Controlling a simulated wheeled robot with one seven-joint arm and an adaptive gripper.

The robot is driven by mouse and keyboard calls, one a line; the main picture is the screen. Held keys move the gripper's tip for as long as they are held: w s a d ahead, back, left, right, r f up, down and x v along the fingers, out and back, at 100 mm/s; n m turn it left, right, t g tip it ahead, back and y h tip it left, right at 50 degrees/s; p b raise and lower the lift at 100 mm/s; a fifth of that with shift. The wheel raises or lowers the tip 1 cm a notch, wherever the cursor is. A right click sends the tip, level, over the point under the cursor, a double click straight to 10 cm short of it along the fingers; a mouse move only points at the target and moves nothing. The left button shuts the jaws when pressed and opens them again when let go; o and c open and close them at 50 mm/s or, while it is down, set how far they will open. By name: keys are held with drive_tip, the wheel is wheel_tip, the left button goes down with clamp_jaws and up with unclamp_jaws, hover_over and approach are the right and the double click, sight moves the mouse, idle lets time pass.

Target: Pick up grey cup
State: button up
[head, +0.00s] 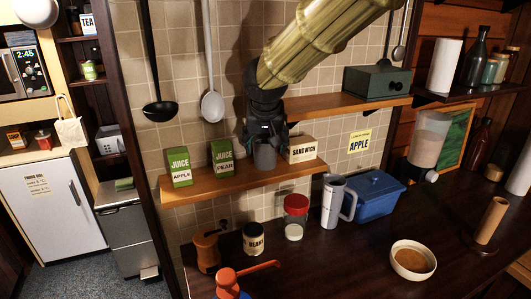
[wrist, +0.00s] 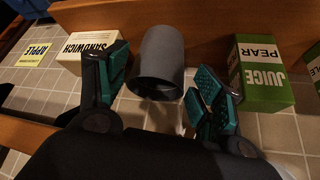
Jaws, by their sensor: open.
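The grey cup (head: 265,155) stands on the lower wooden shelf, between the pear juice carton and the sandwich box. In the wrist view the grey cup (wrist: 160,62) shows between and beyond my two fingertips, with no finger seen pressing on it. In the wrist view my gripper (wrist: 158,85) is open, with teal pads on both sides and the gap empty near the pads.
A pear juice carton (head: 222,157) and an apple juice carton (head: 180,168) stand left of the cup. A sandwich box (head: 301,149) stands close on its right. The upper shelf (head: 330,106) with a dark green box (head: 377,83) is above right.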

drive_tip(key=shift+w+r, duration=0.15)
drive_tip(key=shift+w, duration=0.1)
drive_tip(key=shift+p+x, duration=1)
drive_tip(key=shift+x, duration=1.65)
drive_tip(key=c, duration=0.8)
